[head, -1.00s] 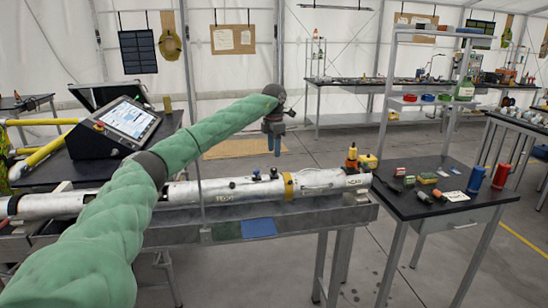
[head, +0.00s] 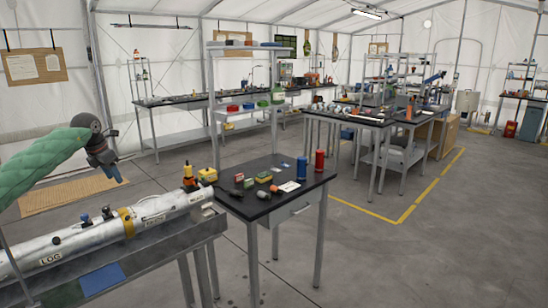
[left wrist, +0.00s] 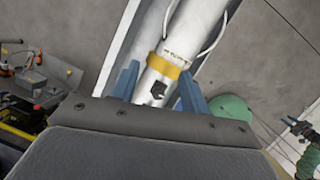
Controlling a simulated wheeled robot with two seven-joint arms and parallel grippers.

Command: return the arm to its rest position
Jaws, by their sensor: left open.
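My left arm in its green sleeve comes in from the left in the head view. My left gripper (head: 108,165) hangs in the air above the white tube (head: 70,244), with its fingers pointing down and nothing between them. In the left wrist view its two blue fingers (left wrist: 158,88) stand apart. The tube with its yellow band (left wrist: 172,67) shows beyond and between them. At the right edge of that view is a small dark gripper-like shape (left wrist: 300,128) near green sleeve, probably my right gripper; its jaws are too small to read.
The tube lies on a grey metal bench (head: 160,253). A black side table (head: 258,215) with small boxes, a blue cylinder (head: 302,167) and a red cylinder (head: 320,161) stands right of it. Open floor (head: 440,255) lies to the right, with yellow lines.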

